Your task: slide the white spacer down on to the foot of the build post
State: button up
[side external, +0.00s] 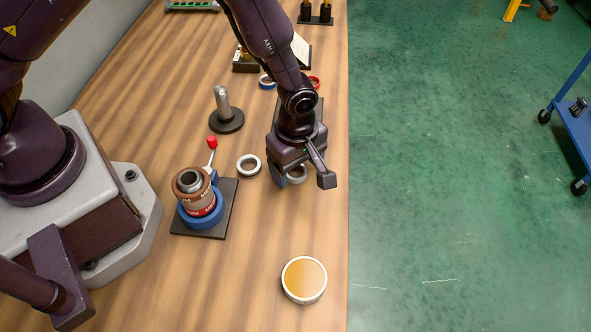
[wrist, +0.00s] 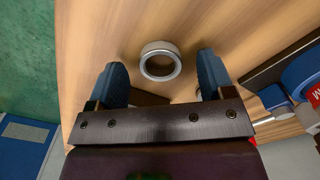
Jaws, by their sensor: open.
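A pale white-grey ring (side external: 303,176), apparently the white spacer, lies flat on the table beside my gripper (side external: 290,180). In the wrist view this ring (wrist: 148,71) is between my two blue fingertips (wrist: 161,66), with gaps on both sides. My gripper is open and empty. A second white ring (side external: 240,166) lies to its left, close to a black plate; I cannot tell for sure which ring is the spacer. A bare grey upright post (side external: 223,100) stands on a round dark foot (side external: 226,124), left of and behind my gripper.
The black plate (side external: 222,228) carries a blue ring and a brown-and-red stack around a metal pipe, with a red-knobbed lever (side external: 212,143). A white-rimmed tan disc (side external: 304,280) lies in front. The table's right edge is close.

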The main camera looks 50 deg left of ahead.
jog(key=shift+f, duration=0.55)
jog(key=c, duration=1)
jog(key=shift+r, duration=0.1)
